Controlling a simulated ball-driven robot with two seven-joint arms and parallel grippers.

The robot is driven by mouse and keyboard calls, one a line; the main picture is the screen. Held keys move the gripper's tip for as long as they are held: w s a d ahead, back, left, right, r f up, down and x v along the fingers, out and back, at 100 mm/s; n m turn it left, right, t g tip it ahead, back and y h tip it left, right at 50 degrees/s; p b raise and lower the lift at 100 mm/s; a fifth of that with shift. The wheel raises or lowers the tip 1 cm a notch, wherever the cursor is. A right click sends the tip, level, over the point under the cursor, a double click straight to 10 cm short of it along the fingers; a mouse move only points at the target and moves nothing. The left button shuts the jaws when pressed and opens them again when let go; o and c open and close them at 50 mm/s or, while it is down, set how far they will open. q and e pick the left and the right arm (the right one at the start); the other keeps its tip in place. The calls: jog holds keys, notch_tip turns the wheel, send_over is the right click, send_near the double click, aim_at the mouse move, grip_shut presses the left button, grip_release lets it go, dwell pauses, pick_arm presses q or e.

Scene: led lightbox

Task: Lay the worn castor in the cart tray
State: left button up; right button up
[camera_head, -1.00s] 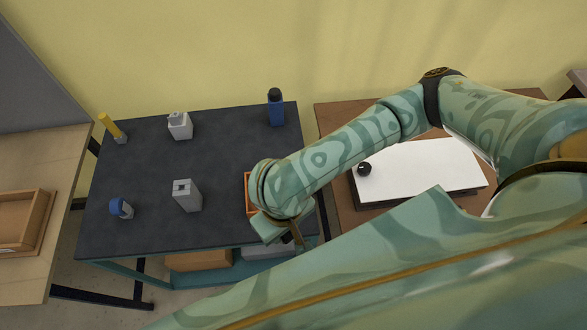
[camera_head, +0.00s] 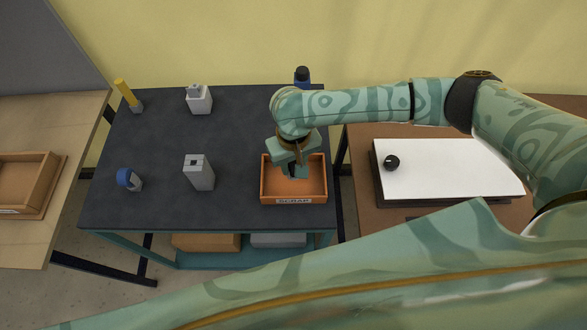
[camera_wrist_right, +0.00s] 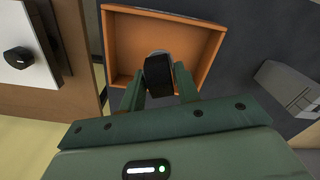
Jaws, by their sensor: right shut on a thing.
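My right gripper (camera_head: 292,168) is shut on the worn castor, a black wheel (camera_wrist_right: 158,76) with a grey part, seen between the fingers in the right wrist view. In the head view the castor is mostly hidden by the gripper. The gripper points down over the orange tray (camera_head: 321,184), labelled SCRAP, on the dark cart top. In the wrist view the castor overlaps the tray's interior (camera_wrist_right: 119,48); I cannot tell whether it touches the floor. My left gripper is not in view.
A white panel (camera_head: 450,167) with a black knob (camera_head: 392,163) lies at right. A wooden tray (camera_head: 30,190) is at left.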

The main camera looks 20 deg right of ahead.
aim_at(293, 168)
jog(key=f, duration=0.1)
jog(key=f+b, duration=0.1)
jog(key=f, duration=0.2)
jog(key=shift+w+b, duration=0.3)
jog(key=shift+b, duration=0.1)
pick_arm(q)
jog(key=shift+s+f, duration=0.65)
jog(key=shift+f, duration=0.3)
pick_arm(e)
jog(key=shift+r, duration=0.15)
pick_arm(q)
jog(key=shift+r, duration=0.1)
pick_arm(e)
jog(key=o, duration=1.2)
jog(key=shift+c, duration=0.2)
jog(key=shift+d, duration=0.1)
pick_arm(q)
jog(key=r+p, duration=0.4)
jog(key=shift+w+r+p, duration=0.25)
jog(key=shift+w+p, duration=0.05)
jog(key=shift+p, duration=0.1)
pick_arm(e)
notch_tip(293, 168, up, 12)
